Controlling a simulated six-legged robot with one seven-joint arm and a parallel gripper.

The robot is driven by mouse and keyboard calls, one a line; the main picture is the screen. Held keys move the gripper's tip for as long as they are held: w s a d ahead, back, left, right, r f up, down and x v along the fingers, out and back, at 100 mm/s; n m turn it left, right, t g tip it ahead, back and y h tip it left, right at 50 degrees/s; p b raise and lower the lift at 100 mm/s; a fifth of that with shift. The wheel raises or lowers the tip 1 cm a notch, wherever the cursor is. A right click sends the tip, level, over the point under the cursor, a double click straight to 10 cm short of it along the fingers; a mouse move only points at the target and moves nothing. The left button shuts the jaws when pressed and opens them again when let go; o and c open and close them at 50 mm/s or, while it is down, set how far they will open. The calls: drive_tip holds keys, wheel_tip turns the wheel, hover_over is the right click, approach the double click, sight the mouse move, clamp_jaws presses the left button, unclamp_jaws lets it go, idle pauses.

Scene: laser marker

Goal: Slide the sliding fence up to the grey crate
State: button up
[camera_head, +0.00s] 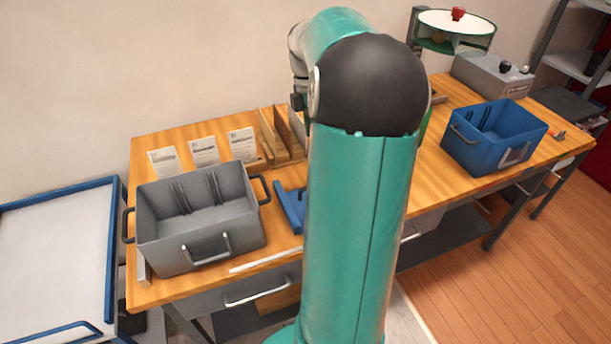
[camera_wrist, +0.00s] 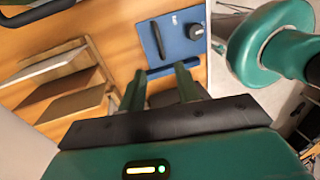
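The grey crate (camera_head: 172,255) stands at the left end of the wooden bench, with dark handles on its sides and a light one in front. A blue part, apparently the sliding fence (camera_head: 291,209), lies right of the crate with a gap of bare bench between them; my arm hides its right side. The wrist view shows a blue plate (camera_wrist: 180,45) with a black bar and a black knob, and a narrow blue strip near the fingertips. My gripper (camera_wrist: 160,74) is open, with a gap between its fingers; I cannot tell whether they touch the strip. The head view hides it.
Upright wooden dividers (camera_head: 277,137) and several white cards (camera_head: 204,151) stand behind the crate and fence. A blue crate (camera_head: 475,152) and a grey machine box (camera_head: 490,74) stand at the right. A blue-edged cart (camera_head: 55,245) is at the left.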

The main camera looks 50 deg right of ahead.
drive_tip(key=f, duration=0.4)
drive_tip(key=s+f, duration=0.1)
drive_tip(key=f, duration=0.4)
drive_tip(key=s+a+f, duration=0.1)
drive_tip(key=f, duration=0.4)
drive_tip(key=shift+s, duration=0.1)
drive_tip(key=shift+r, duration=0.1)
clamp_jaws()
